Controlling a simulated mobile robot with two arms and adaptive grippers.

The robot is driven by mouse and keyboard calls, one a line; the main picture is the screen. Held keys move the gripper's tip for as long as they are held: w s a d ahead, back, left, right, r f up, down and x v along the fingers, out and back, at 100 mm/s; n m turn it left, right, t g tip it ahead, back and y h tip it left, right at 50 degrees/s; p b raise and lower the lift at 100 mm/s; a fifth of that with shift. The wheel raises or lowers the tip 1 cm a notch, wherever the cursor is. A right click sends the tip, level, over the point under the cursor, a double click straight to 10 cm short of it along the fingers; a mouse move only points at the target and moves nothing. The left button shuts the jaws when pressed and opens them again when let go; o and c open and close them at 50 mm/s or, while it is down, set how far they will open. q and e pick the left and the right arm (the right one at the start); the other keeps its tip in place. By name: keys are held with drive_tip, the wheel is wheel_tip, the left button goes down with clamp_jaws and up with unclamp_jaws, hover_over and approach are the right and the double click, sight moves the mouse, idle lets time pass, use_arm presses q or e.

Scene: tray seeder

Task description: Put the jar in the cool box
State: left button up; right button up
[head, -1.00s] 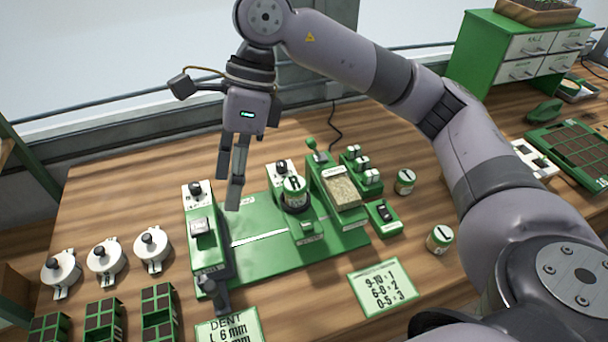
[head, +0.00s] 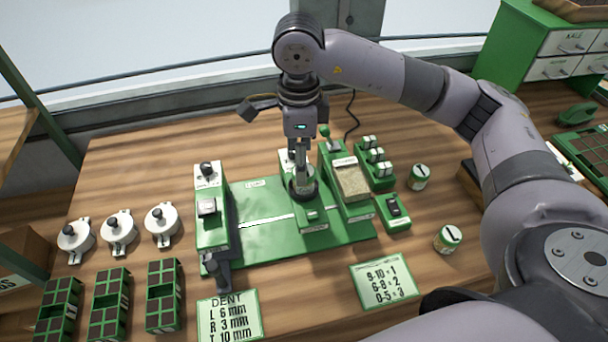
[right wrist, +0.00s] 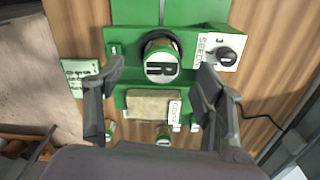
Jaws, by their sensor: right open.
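A jar (right wrist: 161,66) with a green-rimmed white lid marked R stands in a dark round holder on the green seeder (head: 262,222). In the head view my gripper largely hides this jar. My right gripper (head: 302,172) is over it, pointing down. In the right wrist view the gripper (right wrist: 160,82) is open, with the lid between and beyond its fingers; I cannot tell whether they touch it. Two other jars with marked lids, one farther back (head: 419,176) and one nearer (head: 447,238), stand on the table to the right. I cannot make out a cool box.
Beside the holder are a block with a tan top (head: 351,183) and a small switch box (head: 393,211). Three white round plates (head: 118,232) and several dark-celled trays (head: 110,302) lie at the left. Sign cards (head: 385,285) lie in front. A green drawer cabinet (head: 545,50) stands back right.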

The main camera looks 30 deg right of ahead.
drive_tip(key=shift+f, duration=0.5)
drive_tip(key=f+p, duration=0.1)
drive_tip(key=f, duration=0.1)
drive_tip(key=d+f+p, duration=0.1)
drive_tip(key=f, duration=0.1)
drive_tip(key=shift+f, duration=0.55)
drive_tip(key=shift+a, duration=0.1)
drive_tip(key=shift+c, duration=0.3)
drive_tip(key=shift+c, duration=0.6)
drive_tip(key=c, duration=1.2)
drive_tip(key=shift+r, duration=0.15)
